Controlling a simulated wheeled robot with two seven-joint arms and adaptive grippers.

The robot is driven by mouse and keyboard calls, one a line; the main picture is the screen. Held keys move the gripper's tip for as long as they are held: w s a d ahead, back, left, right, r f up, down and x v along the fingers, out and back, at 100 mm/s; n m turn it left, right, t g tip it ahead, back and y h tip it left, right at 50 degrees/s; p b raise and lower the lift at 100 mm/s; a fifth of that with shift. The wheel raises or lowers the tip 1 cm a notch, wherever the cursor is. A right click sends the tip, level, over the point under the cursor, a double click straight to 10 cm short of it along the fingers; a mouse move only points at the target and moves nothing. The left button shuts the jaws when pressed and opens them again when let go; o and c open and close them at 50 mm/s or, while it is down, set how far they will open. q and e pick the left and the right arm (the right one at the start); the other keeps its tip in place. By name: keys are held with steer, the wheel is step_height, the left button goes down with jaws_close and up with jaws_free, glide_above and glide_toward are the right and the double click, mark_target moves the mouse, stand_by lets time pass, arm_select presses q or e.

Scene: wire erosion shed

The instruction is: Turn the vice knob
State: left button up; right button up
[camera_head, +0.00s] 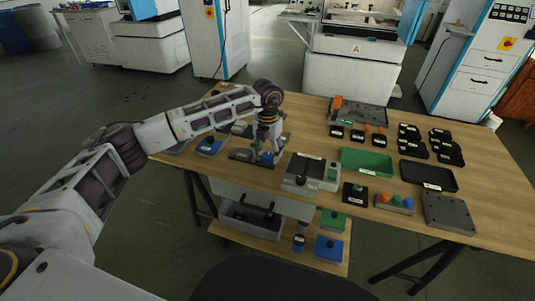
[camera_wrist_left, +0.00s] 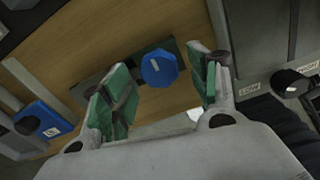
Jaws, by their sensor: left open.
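The vice knob (camera_wrist_left: 159,68) is a blue, many-sided knob with a pale mark on top. It sits on a dark base plate (camera_wrist_left: 122,68) on the wooden table. In the head view the knob (camera_head: 267,158) is partly hidden by my left gripper (camera_head: 265,150), which points down over it. In the left wrist view the open gripper (camera_wrist_left: 163,66) has one green-padded finger on each side of the knob, with visible gaps. Whether the fingertips are level with the knob is unclear. My right gripper is not in view.
A blue box (camera_head: 210,147) stands left of the gripper. A grey device with LOW and HIGH labels (camera_head: 305,170) stands close on the right. Green (camera_head: 367,160) and black (camera_head: 428,175) trays lie farther right. The table's front edge is near.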

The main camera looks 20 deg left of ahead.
arm_select(q)
steer(key=shift+f, duration=0.5)
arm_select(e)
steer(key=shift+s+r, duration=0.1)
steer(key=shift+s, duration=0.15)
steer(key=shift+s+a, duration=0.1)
arm_select(q)
steer(key=shift+c, duration=0.4)
steer(key=c, duration=0.7)
steer(key=shift+c, duration=1.1)
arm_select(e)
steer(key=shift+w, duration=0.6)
